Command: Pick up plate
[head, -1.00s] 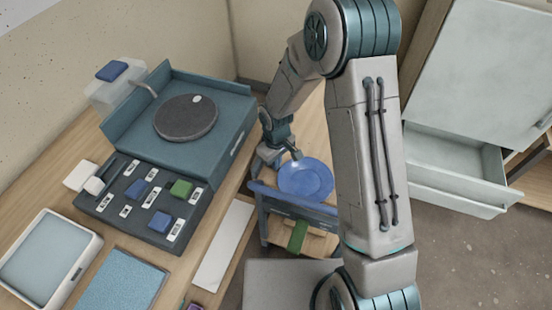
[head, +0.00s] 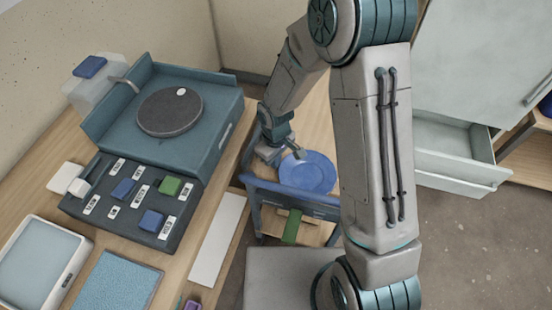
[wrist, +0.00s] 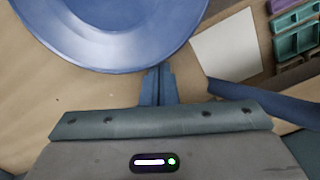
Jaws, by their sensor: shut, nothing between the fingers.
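The blue round plate (head: 308,176) lies flat on a wooden surface in the middle of the head view. It also fills the upper left of the wrist view (wrist: 115,35). My gripper (head: 297,154) is at the plate's far left edge in the head view. In the wrist view my gripper's fingers (wrist: 158,72) are together, empty, with their tips close to the plate's rim. I cannot tell whether they touch it. My upper arm hides part of the surface to the right of the plate.
A blue rail (head: 290,195) runs along the near side of the plate. A teal box with a dark disc (head: 170,111) and a dark tray of small blocks (head: 130,195) stand to the left. An open pale drawer (head: 455,165) is at the right.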

